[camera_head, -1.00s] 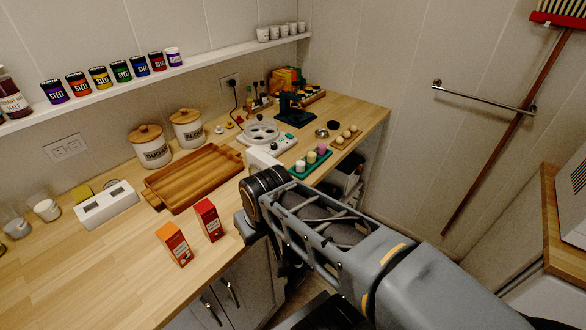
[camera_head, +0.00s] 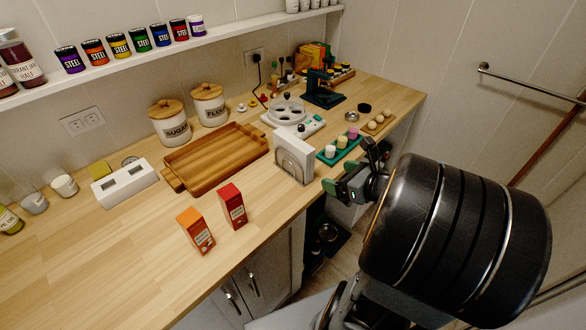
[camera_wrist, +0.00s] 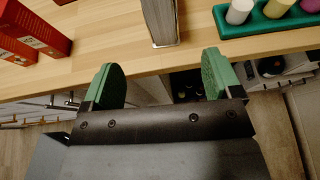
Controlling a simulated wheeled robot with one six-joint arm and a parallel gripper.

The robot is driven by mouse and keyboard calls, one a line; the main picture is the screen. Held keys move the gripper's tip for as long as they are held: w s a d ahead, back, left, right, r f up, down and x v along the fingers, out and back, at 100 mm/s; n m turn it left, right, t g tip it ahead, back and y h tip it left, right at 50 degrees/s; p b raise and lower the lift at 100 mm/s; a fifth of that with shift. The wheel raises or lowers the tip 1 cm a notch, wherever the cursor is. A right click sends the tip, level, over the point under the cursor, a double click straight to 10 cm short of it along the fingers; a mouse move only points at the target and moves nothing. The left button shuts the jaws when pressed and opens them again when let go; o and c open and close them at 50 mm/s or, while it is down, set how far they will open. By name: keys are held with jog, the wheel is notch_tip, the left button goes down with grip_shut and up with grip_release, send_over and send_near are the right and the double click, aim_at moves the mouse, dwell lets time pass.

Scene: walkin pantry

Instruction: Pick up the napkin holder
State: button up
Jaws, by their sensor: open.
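The napkin holder (camera_head: 294,160) is a grey-white upright stand near the front edge of the wooden counter, with what look like white napkins in it. In the wrist view its lower part (camera_wrist: 161,22) shows at the top middle, ahead of the gap between my fingers; its top is cut off. My gripper (camera_head: 350,170), with green finger pads, is open and empty. It is just off the counter's front edge, to the right of the napkin holder and apart from it. The wrist view also shows my open gripper (camera_wrist: 160,80).
Two red and orange boxes (camera_head: 233,206) (camera_head: 195,231) stand to the left. Bare counter lies between holder and boxes.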

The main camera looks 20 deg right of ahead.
aim_at(311, 167)
jog(key=x, duration=0.6)
jog(key=shift+w+f+p, duration=0.1)
jog(key=shift+w+p, duration=0.25)
jog(key=shift+w, duration=0.05)
jog(key=shift+x, duration=3)
jog(key=c, duration=1.1)
